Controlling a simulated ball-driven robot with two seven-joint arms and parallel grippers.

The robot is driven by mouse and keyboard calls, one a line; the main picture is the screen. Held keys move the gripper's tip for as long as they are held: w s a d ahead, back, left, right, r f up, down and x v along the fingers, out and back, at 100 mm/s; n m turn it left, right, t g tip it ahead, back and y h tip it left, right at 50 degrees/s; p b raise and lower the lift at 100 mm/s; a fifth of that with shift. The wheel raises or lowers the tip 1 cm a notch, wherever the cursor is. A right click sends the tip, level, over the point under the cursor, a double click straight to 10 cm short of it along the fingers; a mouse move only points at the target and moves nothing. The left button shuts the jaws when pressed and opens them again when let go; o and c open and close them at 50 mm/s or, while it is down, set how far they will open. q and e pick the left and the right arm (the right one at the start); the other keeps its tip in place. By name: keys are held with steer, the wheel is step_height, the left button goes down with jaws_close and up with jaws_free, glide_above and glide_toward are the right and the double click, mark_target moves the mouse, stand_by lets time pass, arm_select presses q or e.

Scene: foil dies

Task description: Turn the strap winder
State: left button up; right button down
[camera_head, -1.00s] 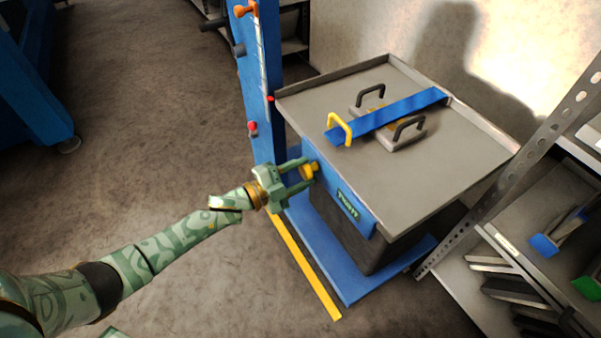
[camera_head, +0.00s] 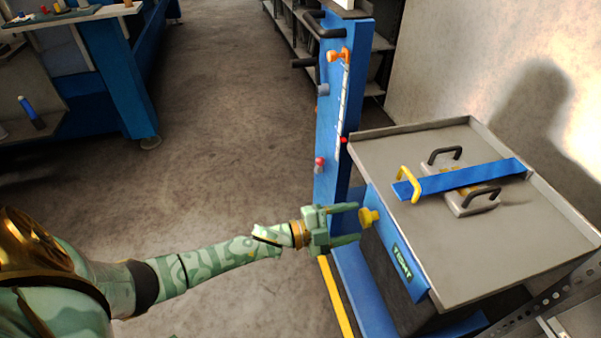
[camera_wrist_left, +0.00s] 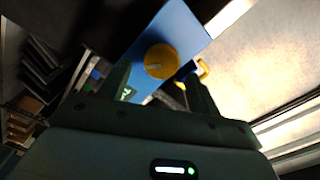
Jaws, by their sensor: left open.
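The strap winder is a yellow round knob (camera_head: 369,217) on the blue front plate (camera_head: 398,250) of the lift cart, near a label reading TIGHT. It also shows in the left wrist view (camera_wrist_left: 160,61), face on, ahead of the fingers. My left gripper (camera_head: 356,223) is open and empty. Its fingertips are just short of the knob, one to each side of its line. A blue strap (camera_head: 465,178) lies across a die (camera_head: 468,196) with black handles on the cart's grey top (camera_head: 400,150). My right gripper is not in view.
The cart's blue post (camera_head: 327,150) stands behind my gripper, with small red and orange knobs. A yellow bar (camera_head: 337,300) runs along the floor below my gripper. A blue bench (camera_head: 115,75) stands at the back left. The floor between is clear.

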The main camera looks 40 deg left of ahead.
arm_select(q)
steer(key=p+v, duration=0.2)
steer(key=v, duration=1.1)
steer(key=shift+s+a+p, duration=0.15)
steer(key=shift+p, duration=0.2)
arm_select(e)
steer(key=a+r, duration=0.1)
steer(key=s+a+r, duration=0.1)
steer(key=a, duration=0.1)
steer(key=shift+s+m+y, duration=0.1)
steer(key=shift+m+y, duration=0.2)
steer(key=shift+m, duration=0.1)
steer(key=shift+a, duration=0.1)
